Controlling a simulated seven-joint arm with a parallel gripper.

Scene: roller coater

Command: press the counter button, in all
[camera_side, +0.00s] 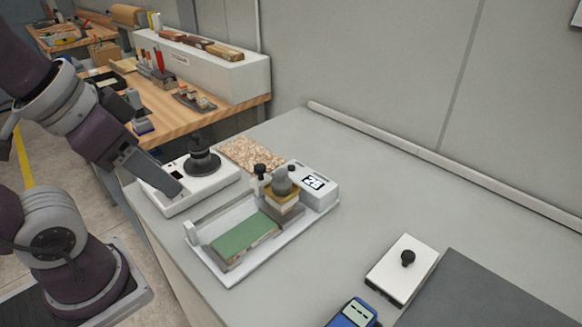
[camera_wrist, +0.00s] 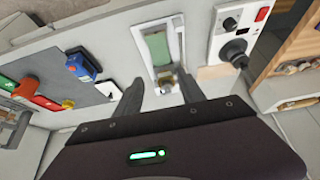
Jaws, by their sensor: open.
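A small blue device (camera_side: 353,314) sits at the bottom edge of the side view, partly cut off. In the wrist view the blue device (camera_wrist: 84,66) lies on the grey mat, with an orange-red button (camera_wrist: 72,69) on it; I cannot tell for sure that this is the counter. My gripper (camera_wrist: 160,76) is open and empty, its two fingers apart. In the side view my gripper is at the left, near the white unit with a black knob (camera_side: 203,160), well away from the blue device. The fingertips' gap over the table cannot be judged.
A white coater tray (camera_side: 213,263) with a green plate (camera_side: 245,237) stands mid-table. A white box with a black knob (camera_side: 402,270) lies to its right, beside a dark mat (camera_side: 480,290). Red and green buttons (camera_wrist: 27,87) show at the wrist view's left. The table's back right is clear.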

